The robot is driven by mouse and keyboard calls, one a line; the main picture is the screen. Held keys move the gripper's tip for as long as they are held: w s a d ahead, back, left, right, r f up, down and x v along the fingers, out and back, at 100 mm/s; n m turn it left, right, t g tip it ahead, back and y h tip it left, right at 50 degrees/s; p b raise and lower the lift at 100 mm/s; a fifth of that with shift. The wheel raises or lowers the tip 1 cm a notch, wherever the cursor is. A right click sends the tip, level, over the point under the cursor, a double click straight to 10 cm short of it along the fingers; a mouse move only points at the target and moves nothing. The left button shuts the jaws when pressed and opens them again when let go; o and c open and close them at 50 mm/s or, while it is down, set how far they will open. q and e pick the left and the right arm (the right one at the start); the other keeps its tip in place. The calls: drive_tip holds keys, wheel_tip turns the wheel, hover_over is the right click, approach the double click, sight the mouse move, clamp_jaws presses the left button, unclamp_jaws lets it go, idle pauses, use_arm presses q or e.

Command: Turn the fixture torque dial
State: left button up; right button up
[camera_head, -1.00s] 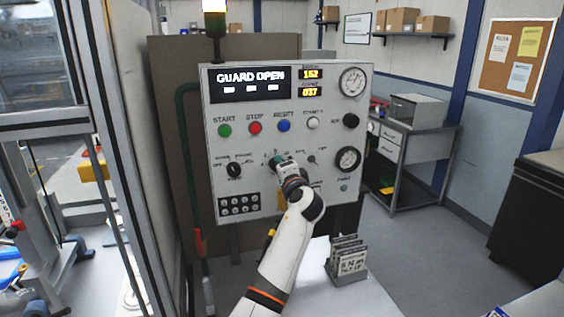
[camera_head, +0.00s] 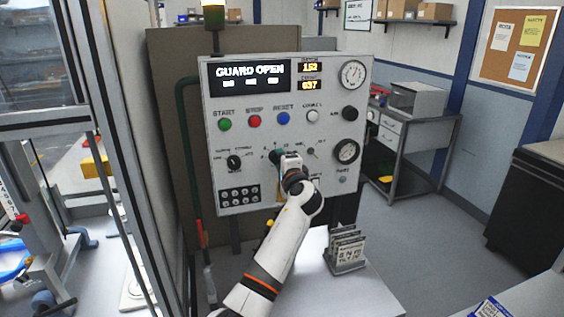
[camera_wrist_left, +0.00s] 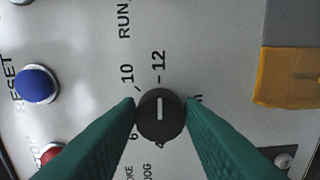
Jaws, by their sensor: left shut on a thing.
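The torque dial (camera_wrist_left: 160,114) is a round black knob with a white pointer line, on a light grey panel with printed numbers such as 10 and 12 around it. In the head view the left gripper (camera_head: 279,157) is at the middle of the control panel (camera_head: 217,180) and mostly hides the dial. My right gripper is not in view.
The panel also has a green start button (camera_head: 224,125), a red stop button (camera_head: 254,121), a blue reset button (camera_head: 284,118), a black selector (camera_head: 234,162) and gauges. A card holder (camera_head: 345,250) stands on the ledge below. A glazed frame is at left.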

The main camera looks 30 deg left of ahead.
use_arm(q)
drive_tip(key=o, duration=0.6)
drive_tip(key=shift+a+r, duration=0.2)
drive_tip(key=shift+r, duration=0.1)
drive_tip(key=o, duration=0.3)
drive_tip(key=shift+a, duration=0.1)
drive_tip(key=shift+o, duration=0.4)
drive_tip(key=shift+a+f, duration=0.15)
drive_tip(key=shift+f, duration=0.1)
drive_tip(key=b+v, duration=0.4)
drive_tip(key=v, duration=0.8)
